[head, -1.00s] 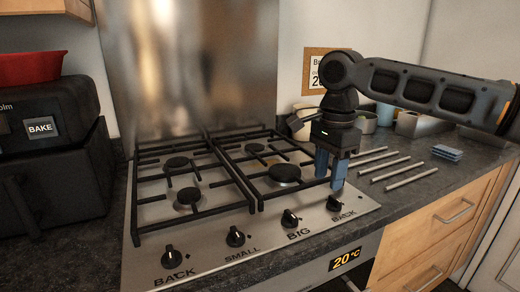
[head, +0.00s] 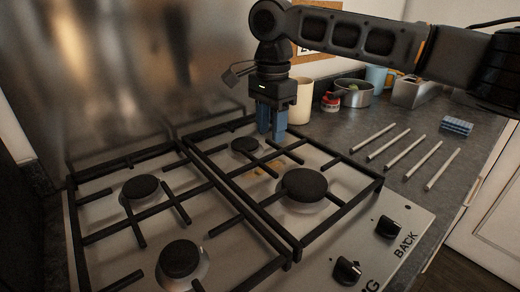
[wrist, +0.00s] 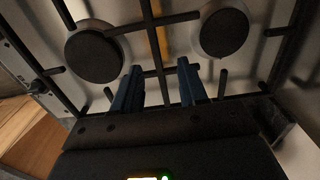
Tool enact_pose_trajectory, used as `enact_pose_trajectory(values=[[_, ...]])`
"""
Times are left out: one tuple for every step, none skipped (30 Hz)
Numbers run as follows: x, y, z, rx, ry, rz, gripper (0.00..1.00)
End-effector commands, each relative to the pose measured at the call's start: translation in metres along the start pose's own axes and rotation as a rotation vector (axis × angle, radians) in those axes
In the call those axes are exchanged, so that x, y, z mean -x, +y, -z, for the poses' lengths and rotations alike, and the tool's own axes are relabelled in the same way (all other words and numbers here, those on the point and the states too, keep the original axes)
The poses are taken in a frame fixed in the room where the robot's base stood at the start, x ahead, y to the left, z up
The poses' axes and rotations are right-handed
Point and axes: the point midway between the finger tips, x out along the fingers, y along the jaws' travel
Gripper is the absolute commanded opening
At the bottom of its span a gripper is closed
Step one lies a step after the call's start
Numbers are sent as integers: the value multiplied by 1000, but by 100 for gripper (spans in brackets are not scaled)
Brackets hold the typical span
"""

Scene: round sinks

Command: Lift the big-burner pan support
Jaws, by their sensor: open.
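The big-burner pan support is the black right-hand grate (head: 340,216) on the steel hob, around the big burner (head: 302,185) and a smaller back burner (head: 245,146). It appears to rest flat on the hob. My gripper (head: 271,131) points down over the right back side of this grate, open and empty. In the wrist view its blue fingers (wrist: 160,82) appear on either side of a grate bar (wrist: 158,68), apart from it. The big burner (wrist: 95,50) is at left there. The exact fingertip height above the bar is hard to tell.
A second grate (head: 110,229) lies close along the left. Knobs (head: 390,228) stand at the hob's front. A cream cup (head: 303,100), red jar (head: 330,102) and pot (head: 353,93) stand behind at right. Several metal rods (head: 405,153) and a blue sponge (head: 457,125) lie on the counter.

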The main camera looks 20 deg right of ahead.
Motion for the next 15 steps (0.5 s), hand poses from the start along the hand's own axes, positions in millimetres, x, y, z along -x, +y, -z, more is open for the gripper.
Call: enact_pose_trajectory(values=[[-5, 1, 0, -1, 0, -2, 43], [-8, 1, 0, -1, 0, -3, 43], [-12, 1, 0, 0, 0, -2, 43], [-16, 1, 0, 0, 0, -2, 43], [-18, 1, 0, 0, 0, -2, 43], [-22, 1, 0, 0, 0, -2, 43], [-25, 1, 0, 0, 0, -2, 43], [-27, 2, 0, 0, 0, -2, 43], [-31, 2, 0, 0, 1, -3, 43], [-35, 3, 0, 1, 1, -2, 43], [-39, 4, 0, 0, 1, -2, 43], [-45, 5, -1, 1, 2, -2, 43], [-49, 5, -1, 1, 3, -2, 43], [-54, 6, -1, 1, 3, -2, 43], [-60, 6, -1, 1, 2, -3, 43]])
